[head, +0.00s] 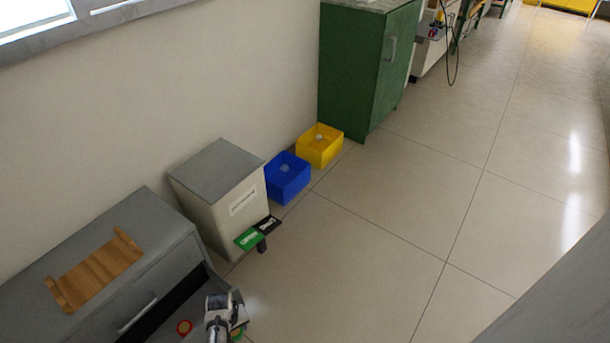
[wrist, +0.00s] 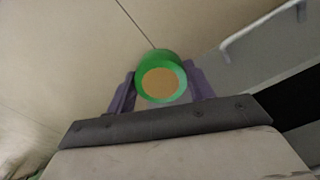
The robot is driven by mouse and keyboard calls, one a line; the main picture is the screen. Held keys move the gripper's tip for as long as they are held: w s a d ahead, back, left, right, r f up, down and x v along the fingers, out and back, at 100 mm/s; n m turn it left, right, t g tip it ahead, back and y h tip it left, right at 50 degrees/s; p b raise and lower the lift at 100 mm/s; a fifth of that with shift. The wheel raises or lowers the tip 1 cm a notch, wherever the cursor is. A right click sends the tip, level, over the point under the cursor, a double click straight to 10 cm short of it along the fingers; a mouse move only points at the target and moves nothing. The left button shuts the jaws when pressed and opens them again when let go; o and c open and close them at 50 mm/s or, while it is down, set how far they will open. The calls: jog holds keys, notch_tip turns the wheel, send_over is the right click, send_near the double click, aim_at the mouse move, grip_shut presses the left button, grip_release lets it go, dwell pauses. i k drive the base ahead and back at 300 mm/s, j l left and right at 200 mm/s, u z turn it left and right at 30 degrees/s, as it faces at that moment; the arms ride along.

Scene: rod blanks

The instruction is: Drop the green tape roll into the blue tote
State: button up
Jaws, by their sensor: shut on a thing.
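The green tape roll (wrist: 171,65) is held between the two purple fingers of my gripper (wrist: 160,88) in the wrist view. Its orange-tan core faces the camera. In the head view my gripper (head: 238,329) is at the bottom, over the front of the grey drawer unit, and only a bit of the green roll (head: 237,335) shows beside it. The blue tote (head: 287,181) stands on the floor by the wall, farther off and to the upper right of my gripper. A small pale thing lies inside it.
A yellow tote (head: 320,148) stands just beyond the blue one, before a green cabinet (head: 365,70). A white pedal bin (head: 220,195) stands between the grey drawer unit (head: 150,250) and the blue tote. A wooden tray (head: 96,268) lies on the unit. The floor (head: 380,240) to the right is clear.

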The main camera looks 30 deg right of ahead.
aim_at(287, 180)
jog(key=i+l+z, duration=0.25)
jog(key=z, duration=0.15)
jog(key=i+l+z, duration=0.1)
jog(key=i+z, duration=0.3)
jog(key=i+l, duration=0.1)
jog(key=i, duration=0.4)
jog(key=i+l, duration=0.15)
jog(key=i, duration=0.3)
jog(key=i+l+u, duration=0.2)
jog(key=i, duration=0.2)
jog(key=i+l+u, duration=0.2)
jog(key=i, duration=0.15)
jog(key=i+j, duration=0.05)
jog(key=j, duration=0.05)
